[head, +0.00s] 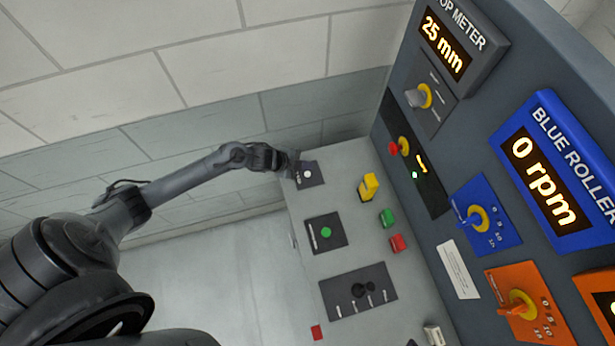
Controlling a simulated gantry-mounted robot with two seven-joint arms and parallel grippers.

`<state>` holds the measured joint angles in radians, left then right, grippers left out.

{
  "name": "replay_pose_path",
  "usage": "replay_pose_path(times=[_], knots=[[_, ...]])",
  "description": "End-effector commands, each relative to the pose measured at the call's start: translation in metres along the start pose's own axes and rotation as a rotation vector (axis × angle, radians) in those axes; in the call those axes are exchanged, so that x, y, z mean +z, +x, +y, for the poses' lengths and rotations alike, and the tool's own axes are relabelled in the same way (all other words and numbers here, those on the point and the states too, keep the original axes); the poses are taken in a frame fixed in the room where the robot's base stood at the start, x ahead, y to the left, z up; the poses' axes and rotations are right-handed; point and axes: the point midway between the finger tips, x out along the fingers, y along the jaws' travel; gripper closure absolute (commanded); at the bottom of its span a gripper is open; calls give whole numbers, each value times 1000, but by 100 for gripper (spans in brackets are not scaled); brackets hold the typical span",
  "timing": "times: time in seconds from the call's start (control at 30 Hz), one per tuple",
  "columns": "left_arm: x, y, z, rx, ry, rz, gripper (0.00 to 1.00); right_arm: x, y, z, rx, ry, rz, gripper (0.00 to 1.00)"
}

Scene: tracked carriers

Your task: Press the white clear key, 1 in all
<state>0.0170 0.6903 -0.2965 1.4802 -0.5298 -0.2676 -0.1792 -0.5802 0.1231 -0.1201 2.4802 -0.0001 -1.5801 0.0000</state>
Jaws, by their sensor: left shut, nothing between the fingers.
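The white clear key (308,174) is a small round white button on a dark square plate (316,182) at the far end of the light grey console. My left gripper (291,165) is shut and empty. It is at the upper left edge of that plate, just left of the white key. I cannot tell whether the fingertips touch the plate. The key itself shows uncovered. My right gripper is not in view.
A green button (326,232) and a black lever plate (358,292) are nearer on the console. A tall panel with knobs and displays (540,180) rises on the right.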

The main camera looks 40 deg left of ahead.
Motion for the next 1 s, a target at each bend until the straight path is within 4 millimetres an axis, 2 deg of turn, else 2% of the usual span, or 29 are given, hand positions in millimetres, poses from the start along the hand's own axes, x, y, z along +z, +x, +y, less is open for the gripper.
replay_pose_path(times=[0.03,0.3,1.0], knots=[[7,9,7,0,0,0,100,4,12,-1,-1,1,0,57],[16,22,16,0,-1,0,100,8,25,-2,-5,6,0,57],[17,24,17,0,-1,0,100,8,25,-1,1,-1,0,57]])
